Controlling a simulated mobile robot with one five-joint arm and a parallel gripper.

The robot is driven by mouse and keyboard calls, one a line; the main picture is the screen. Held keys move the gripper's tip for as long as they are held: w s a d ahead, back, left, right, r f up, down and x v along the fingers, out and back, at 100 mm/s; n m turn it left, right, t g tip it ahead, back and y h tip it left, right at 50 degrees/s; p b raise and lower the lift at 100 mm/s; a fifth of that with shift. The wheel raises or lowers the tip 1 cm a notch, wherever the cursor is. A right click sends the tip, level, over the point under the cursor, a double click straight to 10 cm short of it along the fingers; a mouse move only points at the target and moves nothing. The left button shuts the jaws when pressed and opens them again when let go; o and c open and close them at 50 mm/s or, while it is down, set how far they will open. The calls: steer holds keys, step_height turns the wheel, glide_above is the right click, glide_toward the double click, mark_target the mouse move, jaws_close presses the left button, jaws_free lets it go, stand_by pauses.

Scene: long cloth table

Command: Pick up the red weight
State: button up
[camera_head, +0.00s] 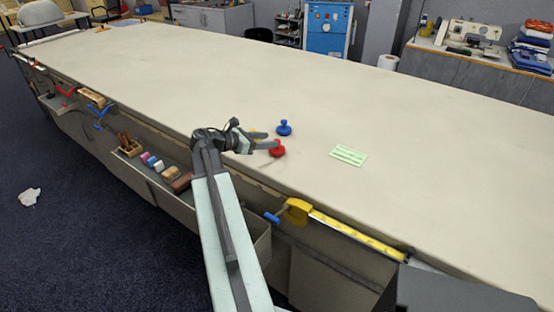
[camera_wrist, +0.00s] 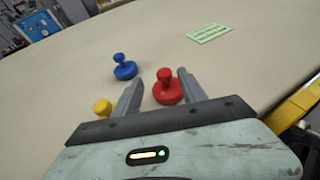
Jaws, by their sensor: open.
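The red weight (camera_head: 277,149) stands upright on the cloth table near its front edge, with a round base and a small knob. In the wrist view the red weight (camera_wrist: 167,88) lies between the tips of my gripper (camera_wrist: 157,90), closer to the right finger. My gripper (camera_head: 268,146) is open and holds nothing. I cannot tell whether a finger touches the weight.
A blue weight (camera_head: 284,128) stands just behind the red one. A yellow weight (camera_wrist: 102,107) is outside the left finger, close to it. A green card (camera_head: 348,155) lies to the right. The table (camera_head: 400,120) beyond is clear.

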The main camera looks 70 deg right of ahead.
steer(key=shift+s+b+x, duration=0.2)
steer(key=shift+b+x, duration=1.15)
steer(key=shift+x, duration=2.55)
steer(key=shift+a, duration=0.25)
jaws_close()
